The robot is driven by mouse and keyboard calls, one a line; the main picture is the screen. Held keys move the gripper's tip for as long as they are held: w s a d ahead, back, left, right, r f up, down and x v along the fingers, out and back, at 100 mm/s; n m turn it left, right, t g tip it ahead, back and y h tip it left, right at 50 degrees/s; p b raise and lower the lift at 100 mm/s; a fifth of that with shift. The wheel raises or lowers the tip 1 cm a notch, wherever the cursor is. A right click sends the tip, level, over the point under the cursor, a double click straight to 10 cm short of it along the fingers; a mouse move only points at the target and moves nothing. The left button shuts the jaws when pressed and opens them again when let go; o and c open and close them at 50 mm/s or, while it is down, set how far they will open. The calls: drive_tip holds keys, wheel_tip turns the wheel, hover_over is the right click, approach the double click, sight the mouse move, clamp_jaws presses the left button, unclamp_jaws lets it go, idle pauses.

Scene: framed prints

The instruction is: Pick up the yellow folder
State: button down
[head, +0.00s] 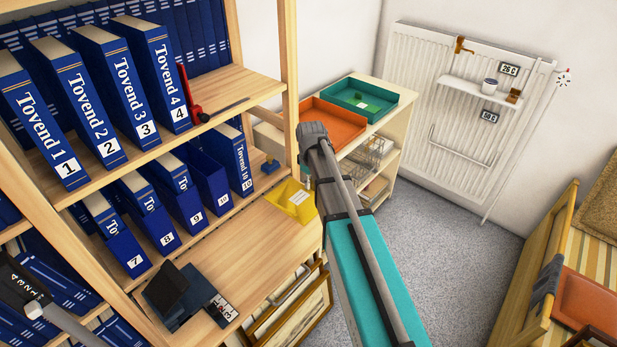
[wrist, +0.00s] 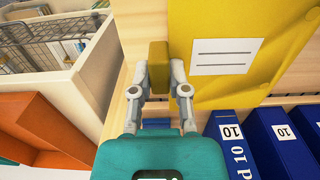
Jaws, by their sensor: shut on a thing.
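The yellow folder (head: 291,200) with a white label is on the light wooden shelf in the head view, beside the row of blue binders. In the wrist view, the yellow folder (wrist: 275,30) fills the upper right, its label facing the camera. My gripper (wrist: 160,82) has its two grey fingers closed on a narrow yellow tab at the folder's left side. In the head view my arm covers the gripper's fingertips and the folder's right edge. I cannot tell whether the folder's underside touches the shelf.
Numbered blue binders (head: 240,160) stand left of the folder. A wooden post (head: 291,90) rises close to my arm. An orange tray (head: 335,124) and a green tray (head: 360,98) lie on a low cabinet behind. Open grey floor (head: 440,235) is at the right.

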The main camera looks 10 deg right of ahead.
drive_tip(key=s+r+p, duration=0.1)
drive_tip(key=s, duration=0.2)
drive_tip(key=s+r+p, duration=0.2)
drive_tip(key=s, duration=0.1)
drive_tip(key=s+r+p, duration=0.1)
drive_tip(key=s+r, duration=0.1)
drive_tip(key=s, duration=0.2)
drive_tip(key=shift+s+a+r, duration=0.1)
drive_tip(key=shift+a+r, duration=0.05)
drive_tip(key=shift+r, duration=0.05)
idle(0.4)
drive_tip(key=shift+d, duration=0.2)
